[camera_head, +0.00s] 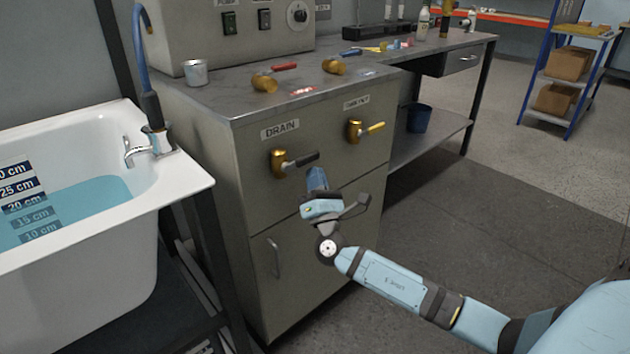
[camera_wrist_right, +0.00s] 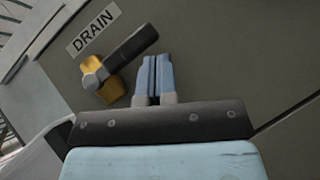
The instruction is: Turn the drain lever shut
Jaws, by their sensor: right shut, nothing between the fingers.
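The drain lever (camera_head: 302,160) has a black handle on a brass valve body (camera_head: 279,164), under a DRAIN label (camera_head: 280,129) on the cabinet front. The handle points to the right, nearly horizontal, in the head view. In the right wrist view the lever (camera_wrist_right: 130,47) lies just ahead and left of my fingers. My right gripper (camera_head: 317,178) is just below the handle's end, fingers shut and empty; its blue fingers show side by side in the wrist view (camera_wrist_right: 153,75). I cannot tell if they touch the handle. My left gripper is out of view.
A second brass valve (camera_head: 355,131) with a yellow handle sits right of the drain valve. A white bathtub (camera_head: 180,184) with blue water stands at left. Loose valves (camera_head: 264,83) and a metal cup (camera_head: 196,73) rest on the countertop. The floor at right is clear.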

